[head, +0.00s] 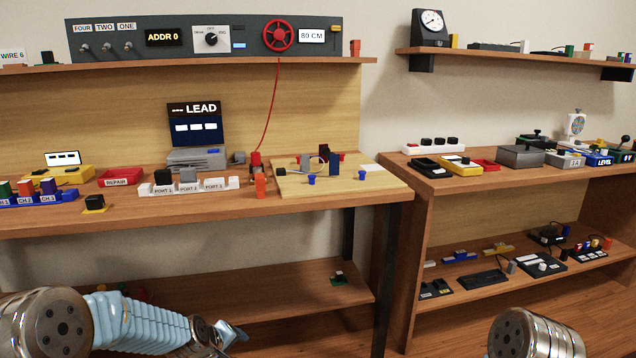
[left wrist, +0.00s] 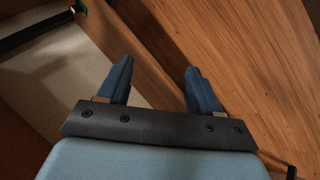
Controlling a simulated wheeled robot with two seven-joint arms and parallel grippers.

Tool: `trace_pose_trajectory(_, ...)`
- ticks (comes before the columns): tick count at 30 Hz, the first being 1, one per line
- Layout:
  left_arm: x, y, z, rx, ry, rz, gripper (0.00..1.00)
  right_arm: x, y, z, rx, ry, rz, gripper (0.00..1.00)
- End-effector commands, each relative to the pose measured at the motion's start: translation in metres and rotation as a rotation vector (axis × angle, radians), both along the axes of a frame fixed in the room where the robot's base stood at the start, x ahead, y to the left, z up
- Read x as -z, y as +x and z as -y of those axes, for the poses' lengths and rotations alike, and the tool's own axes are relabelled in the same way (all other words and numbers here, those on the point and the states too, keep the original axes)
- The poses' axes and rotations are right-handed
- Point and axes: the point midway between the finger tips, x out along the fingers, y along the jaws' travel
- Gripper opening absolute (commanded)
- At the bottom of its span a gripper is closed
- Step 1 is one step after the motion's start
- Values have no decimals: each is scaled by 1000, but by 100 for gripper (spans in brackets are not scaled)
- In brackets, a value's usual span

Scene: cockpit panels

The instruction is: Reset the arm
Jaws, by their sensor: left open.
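My left arm comes in at the bottom left of the head view, low in front of the left workbench. My left gripper (head: 232,335) is at its end, below the bench top and near the lower shelf. In the left wrist view my left gripper (left wrist: 159,85) is open, with two blue fingers apart and nothing between them. Beyond the fingers are wooden floor and a wooden edge. At the bottom right of the head view only a metallic arm link of mine shows; my right gripper is out of view.
The left bench (head: 330,205) holds a white port strip (head: 190,186), a red repair tray (head: 120,177) and a board with small blocks (head: 370,180). Its lower shelf (head: 270,305) is mostly bare. The right bench (head: 450,183) carries several boxes and panels.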

Motion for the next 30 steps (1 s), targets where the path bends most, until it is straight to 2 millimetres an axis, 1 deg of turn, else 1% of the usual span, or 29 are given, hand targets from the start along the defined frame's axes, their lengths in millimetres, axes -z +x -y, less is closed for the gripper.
trace_pose_trajectory(1,34,-23,11,53,22,-52,64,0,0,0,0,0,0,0)
trace_pose_trajectory(2,52,-37,17,86,36,-76,64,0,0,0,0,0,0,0)
trace_pose_trajectory(3,75,-56,25,132,51,-111,64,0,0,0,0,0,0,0)
trace_pose_trajectory(5,105,-89,37,206,73,-159,64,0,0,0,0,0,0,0)
trace_pose_trajectory(6,124,-111,45,256,83,-191,64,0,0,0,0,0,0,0)
trace_pose_trajectory(8,149,-148,58,335,93,-236,64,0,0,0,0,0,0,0)
trace_pose_trajectory(9,162,-172,65,385,97,-264,64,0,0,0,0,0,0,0)
trace_pose_trajectory(10,170,-189,71,421,98,-281,64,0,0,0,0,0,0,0)
trace_pose_trajectory(11,177,-206,76,458,98,-299,64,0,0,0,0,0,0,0)
trace_pose_trajectory(12,185,-228,83,504,95,-318,64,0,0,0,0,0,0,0)
trace_pose_trajectory(15,196,-270,94,591,87,-353,64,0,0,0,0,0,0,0)
trace_pose_trajectory(18,200,-296,102,648,78,-371,64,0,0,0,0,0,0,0)
trace_pose_trajectory(20,201,-304,104,664,74,-377,64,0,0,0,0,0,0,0)
trace_pose_trajectory(21,201,-306,105,670,74,-378,64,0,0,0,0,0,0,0)
trace_pose_trajectory(30,201,-306,105,670,74,-378,64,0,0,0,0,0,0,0)
